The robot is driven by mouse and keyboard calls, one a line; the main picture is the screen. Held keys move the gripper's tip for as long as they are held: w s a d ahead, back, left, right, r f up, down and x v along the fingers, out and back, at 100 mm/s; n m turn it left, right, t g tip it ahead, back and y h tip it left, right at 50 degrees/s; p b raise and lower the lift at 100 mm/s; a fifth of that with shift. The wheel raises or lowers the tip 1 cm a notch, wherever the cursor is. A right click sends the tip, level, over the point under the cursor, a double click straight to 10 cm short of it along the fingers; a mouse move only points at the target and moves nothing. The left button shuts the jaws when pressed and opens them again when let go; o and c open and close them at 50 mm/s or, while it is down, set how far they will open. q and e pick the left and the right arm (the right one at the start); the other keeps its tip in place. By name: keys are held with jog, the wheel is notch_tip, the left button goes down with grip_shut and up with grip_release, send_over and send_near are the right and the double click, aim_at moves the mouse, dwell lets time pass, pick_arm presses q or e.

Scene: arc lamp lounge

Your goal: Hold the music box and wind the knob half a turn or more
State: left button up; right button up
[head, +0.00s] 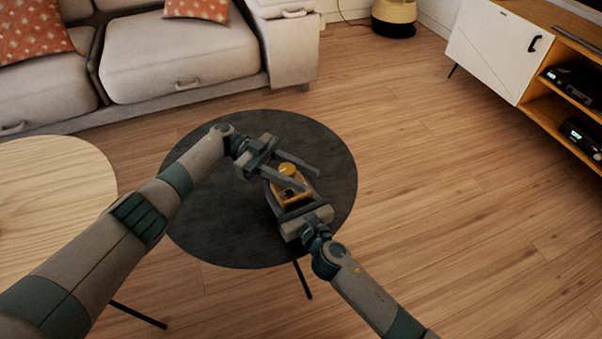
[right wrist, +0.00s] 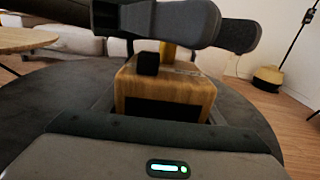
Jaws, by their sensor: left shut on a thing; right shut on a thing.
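The music box (head: 291,194) is a small wooden box above the round dark table; I cannot tell whether it touches the tabletop. My right gripper (head: 289,197) comes from the lower right and is shut on the box, with a finger along each side. The box (right wrist: 165,97) fills the middle of the right wrist view, with a dark front opening and a small black block on top. The yellow knob (head: 288,169) stands on top of the box. My left gripper (head: 300,176) is shut on the knob from the left. Its fingers cover the knob's upper part in the right wrist view.
The dark round table (head: 225,235) has clear room around the box. A pale wooden table (head: 55,185) stands at the left. A sofa (head: 180,55) is behind, and a white and wood cabinet (head: 495,48) stands at the right. The floor between is clear.

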pick_arm(q)
jog(key=shift+s+f+m+g+y, duration=0.15)
jog(key=shift+m+g+y, duration=0.15)
jog(key=shift+g+y, duration=0.15)
jog(key=shift+s+f+m+g+y, duration=0.1)
jog(key=shift+m+g+y, duration=0.25)
jog(key=shift+g, duration=0.2)
jog(key=shift+a+r+g, duration=0.1)
jog(key=shift+a+g, duration=0.05)
jog(key=shift+g, duration=0.15)
jog(key=o, duration=1)
jog(key=shift+o, duration=0.2)
jog(key=shift+r, duration=0.1)
jog(key=shift+r+m, duration=0.25)
notch_tip(320, 180, up, 10)
jog(key=shift+f, duration=0.25)
